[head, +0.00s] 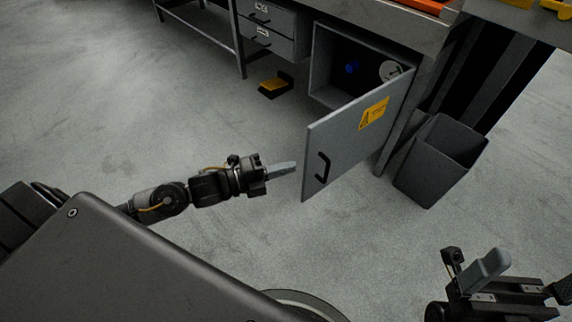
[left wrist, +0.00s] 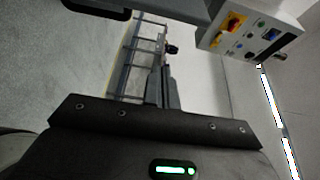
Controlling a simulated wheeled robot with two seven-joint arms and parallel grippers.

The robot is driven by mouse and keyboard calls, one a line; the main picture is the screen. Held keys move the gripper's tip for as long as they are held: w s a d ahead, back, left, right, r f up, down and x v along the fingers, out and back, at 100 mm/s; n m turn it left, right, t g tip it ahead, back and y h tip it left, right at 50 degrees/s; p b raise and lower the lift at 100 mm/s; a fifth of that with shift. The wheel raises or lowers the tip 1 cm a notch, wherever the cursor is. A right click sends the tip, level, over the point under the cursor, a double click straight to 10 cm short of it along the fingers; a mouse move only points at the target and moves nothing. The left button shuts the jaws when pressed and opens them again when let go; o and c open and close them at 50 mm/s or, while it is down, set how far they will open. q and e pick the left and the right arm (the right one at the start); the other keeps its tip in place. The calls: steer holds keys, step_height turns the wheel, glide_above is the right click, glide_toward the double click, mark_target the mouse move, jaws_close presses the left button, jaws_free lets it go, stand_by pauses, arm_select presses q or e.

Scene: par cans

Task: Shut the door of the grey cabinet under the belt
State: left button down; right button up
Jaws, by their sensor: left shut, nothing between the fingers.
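The grey cabinet (head: 320,67) under the bench at the top of the head view has its door (head: 345,143) swung wide open toward me. The door has a black handle (head: 322,167) near its free edge and a yellow warning label. Inside are a blue item and a pale round item. My left gripper (head: 285,167) is shut and empty, its fingertips just left of the door's free edge; I cannot tell whether they touch it. My right gripper (head: 487,270) is at the lower right, away from the door; its jaw opening is unclear.
A dark grey bin (head: 440,160) stands right of the door, close to the bench leg. A drawer unit (head: 268,28) is left of the cabinet, with a yellow-and-black object (head: 275,85) on the floor below. The left floor is clear. The left wrist view shows a control box (left wrist: 248,32).

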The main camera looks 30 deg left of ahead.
mark_target(307, 154)
arm_select(q)
steer(key=w+d, duration=0.1)
steer(key=w, duration=0.1)
steer(key=w+d+b, duration=0.1)
steer(key=w, duration=0.1)
steer(key=w+d+b, duration=0.1)
steer(key=w, duration=0.1)
steer(key=shift+w+f, duration=0.15)
steer(key=shift+w, duration=0.2)
steer(key=shift+w+a+b, duration=0.3)
steer(key=shift+a+b, duration=0.05)
steer(key=shift+a, duration=0.15)
